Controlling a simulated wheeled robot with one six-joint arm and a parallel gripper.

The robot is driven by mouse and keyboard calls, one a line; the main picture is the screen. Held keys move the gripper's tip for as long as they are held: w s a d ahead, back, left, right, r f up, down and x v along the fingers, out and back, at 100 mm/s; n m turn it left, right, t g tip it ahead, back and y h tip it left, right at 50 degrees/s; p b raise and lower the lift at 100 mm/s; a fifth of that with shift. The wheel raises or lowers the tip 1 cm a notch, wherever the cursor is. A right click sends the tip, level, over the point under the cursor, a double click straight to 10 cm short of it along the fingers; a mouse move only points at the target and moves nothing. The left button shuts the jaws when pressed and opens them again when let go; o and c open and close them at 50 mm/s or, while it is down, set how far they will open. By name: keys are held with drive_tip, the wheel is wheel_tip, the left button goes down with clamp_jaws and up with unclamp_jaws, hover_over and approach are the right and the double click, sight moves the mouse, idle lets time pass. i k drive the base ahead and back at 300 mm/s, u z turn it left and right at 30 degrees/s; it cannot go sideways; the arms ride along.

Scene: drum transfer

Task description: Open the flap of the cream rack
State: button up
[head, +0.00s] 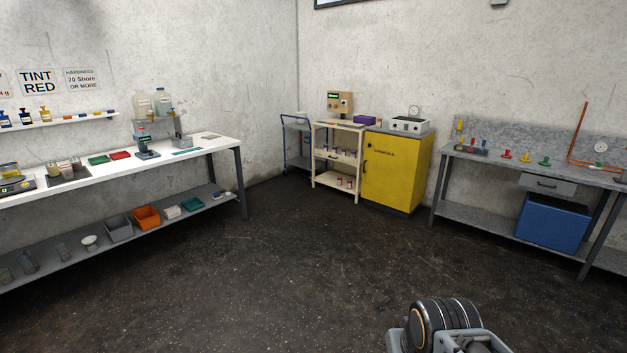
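The cream rack (357,172) stands upright on the floor near the far corner, between a blue-framed cart and the yellow cabinet. Its top carries a brown box-shaped device and a purple box. Small items show on its middle level and a few small jars low down. The flap is too small at this distance to tell apart from the rest of the rack, or to tell how it stands. Part of my own arm shows at the bottom right, far from the rack. My gripper's fingers are not in view.
A yellow chemicals cabinet (397,172) adjoins the rack on the right. A blue-framed cart (296,144) stands left of it. A white workbench (110,171) runs along the left wall, and a grey bench (560,174) stands at the right. The dark floor (300,260) between is clear.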

sight(333, 155)
drive_tip(key=u, duration=0.3)
drive_tip(key=i, duration=2.9)
drive_tip(key=z, duration=0.25)
drive_tip(key=i, duration=3.35)
drive_tip(key=u, duration=1)
drive_tip(key=i, duration=1.55)
drive_tip(key=z, duration=0.9)
drive_tip(key=i, duration=0.6)
drive_tip(key=z, duration=0.65)
